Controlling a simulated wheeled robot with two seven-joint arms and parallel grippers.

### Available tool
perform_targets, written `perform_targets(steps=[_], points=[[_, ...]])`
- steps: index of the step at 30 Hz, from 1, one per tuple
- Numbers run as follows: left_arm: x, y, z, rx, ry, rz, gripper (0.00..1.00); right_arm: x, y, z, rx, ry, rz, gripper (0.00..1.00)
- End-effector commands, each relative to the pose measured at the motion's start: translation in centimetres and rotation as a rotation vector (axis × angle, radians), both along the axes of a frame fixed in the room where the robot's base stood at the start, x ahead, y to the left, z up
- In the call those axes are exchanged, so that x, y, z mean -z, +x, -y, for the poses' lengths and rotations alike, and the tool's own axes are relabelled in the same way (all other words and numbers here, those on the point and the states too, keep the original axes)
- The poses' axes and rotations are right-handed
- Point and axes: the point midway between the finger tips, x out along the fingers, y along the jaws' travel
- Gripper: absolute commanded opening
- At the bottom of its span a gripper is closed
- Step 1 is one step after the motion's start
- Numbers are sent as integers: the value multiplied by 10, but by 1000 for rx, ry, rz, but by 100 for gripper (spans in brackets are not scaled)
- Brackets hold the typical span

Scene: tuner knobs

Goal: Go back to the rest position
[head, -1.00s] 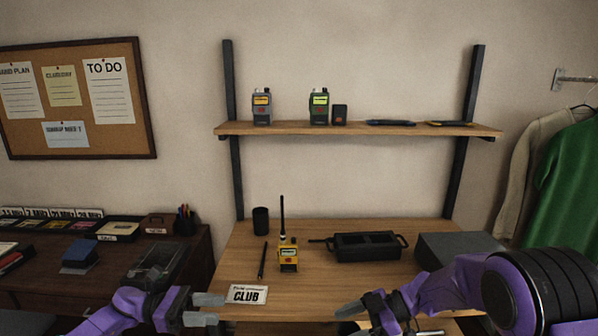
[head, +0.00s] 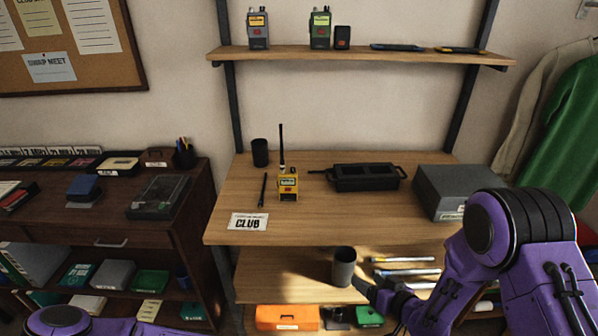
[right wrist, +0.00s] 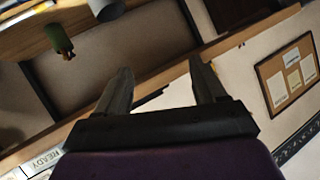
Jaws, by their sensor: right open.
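My right gripper (head: 368,293) is low in front of the desk, beside a grey cup (head: 344,268) on the lower shelf in the head view. In the right wrist view the two fingers of my right gripper (right wrist: 160,82) are apart with nothing between them. My left gripper is out of view; only a purple part of my left arm shows at the bottom left of the head view. A yellow radio (head: 288,186) with a black antenna stands upright on the desk (head: 330,215), and a CLUB card (head: 248,222) lies at its front left.
A black tray (head: 366,178) and a grey box (head: 452,190) are on the desk. The upper shelf (head: 290,52) holds a grey radio (head: 258,30) and a green radio (head: 320,28). An orange case (head: 287,317) sits low down. A dark cabinet (head: 105,228) stands left.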

Motion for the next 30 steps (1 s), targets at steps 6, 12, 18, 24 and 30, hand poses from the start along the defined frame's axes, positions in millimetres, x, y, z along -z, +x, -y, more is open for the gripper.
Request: perform_targets(steps=[6,12,18,24,30], points=[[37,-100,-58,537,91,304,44,103,-150,77,523,-111,-414,70],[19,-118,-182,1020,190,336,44,135,-295,113,798,-255,-717,70],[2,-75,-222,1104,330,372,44,147,-325,111,794,-276,-785,70],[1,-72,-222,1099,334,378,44,146,-326,111,793,-277,-787,70],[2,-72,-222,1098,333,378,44,147,-325,111,793,-276,-785,70]])
